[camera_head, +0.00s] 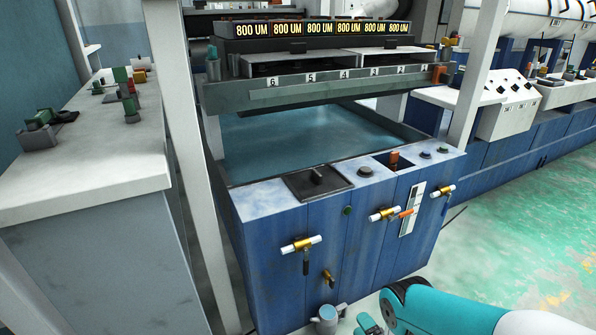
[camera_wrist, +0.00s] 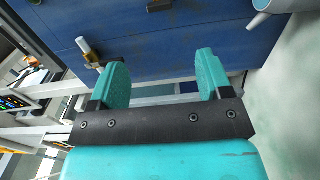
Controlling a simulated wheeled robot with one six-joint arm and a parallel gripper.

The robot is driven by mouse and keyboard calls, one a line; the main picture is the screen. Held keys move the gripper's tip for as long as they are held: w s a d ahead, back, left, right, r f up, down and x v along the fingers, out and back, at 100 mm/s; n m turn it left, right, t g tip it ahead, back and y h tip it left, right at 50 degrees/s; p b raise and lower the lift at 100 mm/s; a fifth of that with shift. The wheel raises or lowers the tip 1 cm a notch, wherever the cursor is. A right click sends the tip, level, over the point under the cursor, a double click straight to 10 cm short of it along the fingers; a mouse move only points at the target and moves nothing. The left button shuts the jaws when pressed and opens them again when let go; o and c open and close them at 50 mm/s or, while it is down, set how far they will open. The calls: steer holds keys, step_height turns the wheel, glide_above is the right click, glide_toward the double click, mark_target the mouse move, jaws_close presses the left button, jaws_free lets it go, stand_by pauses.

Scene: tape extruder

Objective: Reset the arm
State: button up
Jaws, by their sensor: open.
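My arm (camera_head: 445,308) is teal and reaches in from the lower right of the head view, low in front of the blue machine (camera_head: 300,235). Only part of my gripper's end shows at the bottom edge there. In the wrist view my gripper (camera_wrist: 163,66) is open, with two teal fingers wide apart and nothing between them. The blue machine front (camera_wrist: 200,35) lies beyond the fingers. A brass valve with a white end (camera_wrist: 88,48) shows just left of the left finger, apart from it as far as I can tell.
Brass valves with white handles (camera_head: 302,244) stick out from the machine front. A grey cylindrical fitting (camera_head: 327,316) stands low, left of my arm. A white-topped cabinet (camera_head: 90,150) is at the left. Green floor (camera_head: 520,220) is open at the right.

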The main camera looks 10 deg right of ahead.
steer(key=w+d+r+m+g+h, duration=0.1)
steer(key=w+d+r+m+h, duration=0.2)
steer(key=w+r, duration=0.45)
steer(key=w+d+r+m+g+h, duration=0.1)
steer(key=w+r+m+g+h, duration=0.1)
steer(key=w+r+m, duration=0.5)
step_height(320, 180, up, 14)
steer(key=d+m+g+h, duration=0.2)
steer(key=m+g, duration=0.2)
steer(key=m, duration=0.1)
steer(key=s+a+r+m+g+y, duration=0.1)
steer(key=s+r+m+g, duration=0.25)
steer(key=s+r, duration=0.7)
steer(key=s+r+m+g+y, duration=0.1)
steer(key=s+r+m+g, duration=0.45)
steer(key=s, duration=0.85)
steer(key=s+a+r+n+g+y, duration=0.1)
steer(key=s+a+r+n+y, duration=0.1)
steer(key=s+a+r+n, duration=0.4)
steer(key=s+a+r+n+y, duration=0.25)
steer(key=s+a, duration=0.25)
steer(key=a, duration=0.4)
step_height(320, 180, up, 27)
steer(key=s+p, duration=0.1)
steer(key=p, duration=2.4)
steer(key=shift+n+p, duration=0.35)
steer(key=shift+n, duration=0.1)
